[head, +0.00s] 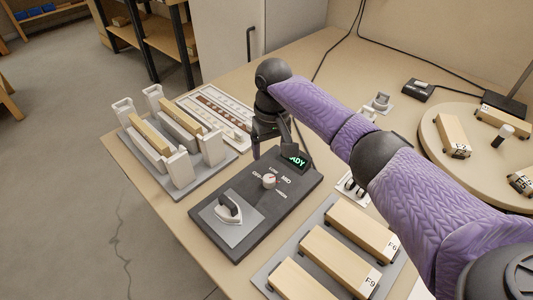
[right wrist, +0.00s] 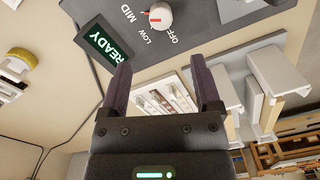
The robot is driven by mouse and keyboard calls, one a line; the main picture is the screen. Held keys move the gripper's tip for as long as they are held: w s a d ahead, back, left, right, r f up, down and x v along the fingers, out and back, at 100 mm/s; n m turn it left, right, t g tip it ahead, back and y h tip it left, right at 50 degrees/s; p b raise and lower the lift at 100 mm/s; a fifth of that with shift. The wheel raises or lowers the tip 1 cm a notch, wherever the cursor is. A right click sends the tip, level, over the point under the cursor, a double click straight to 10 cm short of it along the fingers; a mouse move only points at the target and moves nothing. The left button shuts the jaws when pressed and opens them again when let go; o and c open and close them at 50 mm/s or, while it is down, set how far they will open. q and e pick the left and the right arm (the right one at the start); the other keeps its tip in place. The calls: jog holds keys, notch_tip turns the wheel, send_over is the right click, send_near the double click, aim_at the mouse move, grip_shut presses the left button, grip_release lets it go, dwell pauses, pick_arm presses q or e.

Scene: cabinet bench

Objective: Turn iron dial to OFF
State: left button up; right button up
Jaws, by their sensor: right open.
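The iron dial (head: 269,181) is a small round white knob on a dark control panel (head: 240,235). Its red mark points toward the MID label, as the right wrist view of the dial (right wrist: 157,17) also shows. OFF, LOW and MID labels stand around it. A green-lit READY display (head: 295,160) is on the panel's far edge. A small iron (head: 229,209) rests on a light plate at the panel's near left. My right gripper (head: 272,151) is open and empty, above the panel's far edge, apart from the dial. Its fingers (right wrist: 160,62) show spread. My left gripper is out of view.
Left of the panel stands a rack (head: 181,168) with upright posts and wooden bars. Behind it is a slotted tray (head: 213,113). A tray of labelled wooden blocks (head: 325,250) lies to the right. A round turntable (head: 440,133) is at far right.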

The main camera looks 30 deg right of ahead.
aim_at(269, 178)
jog(key=f+b, duration=0.2)
jog(key=f, duration=0.2)
jog(key=f+b, duration=0.2)
jog(key=f, duration=0.3)
jog(key=shift+s+a+b, duration=0.15)
jog(key=shift+s+b, duration=0.05)
jog(key=shift+b, duration=0.1)
jog(key=shift+f, duration=0.4)
jog(key=shift+r, duration=0.1)
jog(key=c, duration=1.1)
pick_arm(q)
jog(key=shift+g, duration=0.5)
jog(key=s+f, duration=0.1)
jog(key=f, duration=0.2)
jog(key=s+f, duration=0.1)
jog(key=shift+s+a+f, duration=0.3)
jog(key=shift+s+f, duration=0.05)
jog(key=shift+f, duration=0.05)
